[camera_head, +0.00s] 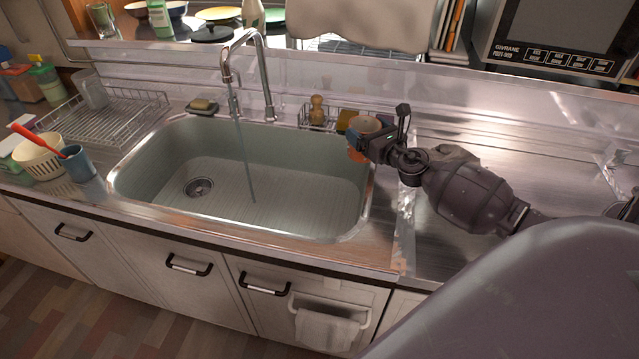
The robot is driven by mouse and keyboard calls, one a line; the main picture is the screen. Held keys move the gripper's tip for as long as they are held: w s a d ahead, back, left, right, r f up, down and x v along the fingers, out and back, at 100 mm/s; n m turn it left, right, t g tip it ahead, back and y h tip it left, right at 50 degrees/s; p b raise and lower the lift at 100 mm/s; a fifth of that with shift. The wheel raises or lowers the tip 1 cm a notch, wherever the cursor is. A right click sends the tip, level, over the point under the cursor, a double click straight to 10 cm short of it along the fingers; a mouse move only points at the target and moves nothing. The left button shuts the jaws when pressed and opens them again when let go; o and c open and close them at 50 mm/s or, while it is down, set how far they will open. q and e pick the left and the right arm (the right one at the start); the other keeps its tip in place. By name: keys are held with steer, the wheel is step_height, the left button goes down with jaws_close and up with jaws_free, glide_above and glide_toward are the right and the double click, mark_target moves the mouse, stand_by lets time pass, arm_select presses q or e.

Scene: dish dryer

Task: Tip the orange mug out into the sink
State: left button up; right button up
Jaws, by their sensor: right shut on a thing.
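The orange mug (358,155) is at the right end of the sink, near its back right corner. My right gripper (366,140) is shut on it, coming in from the right. The gripper hides much of the mug, and its exact tilt and contents cannot be told; a pale opening or rim faces up. The sink (300,205) is a wide pale-green basin with a drain (199,187) at the left. My left gripper is not in view.
A faucet (260,75) stands behind the sink with water running. A small caddy with a brush (317,108) and a sponge sits close behind the mug. A wire dish rack (125,112) is at left; steel counter (440,245) lies right.

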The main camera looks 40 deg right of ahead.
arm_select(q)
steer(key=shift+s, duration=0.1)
arm_select(e)
steer(key=shift+a+r, duration=0.1)
steer(key=shift+a, duration=0.1)
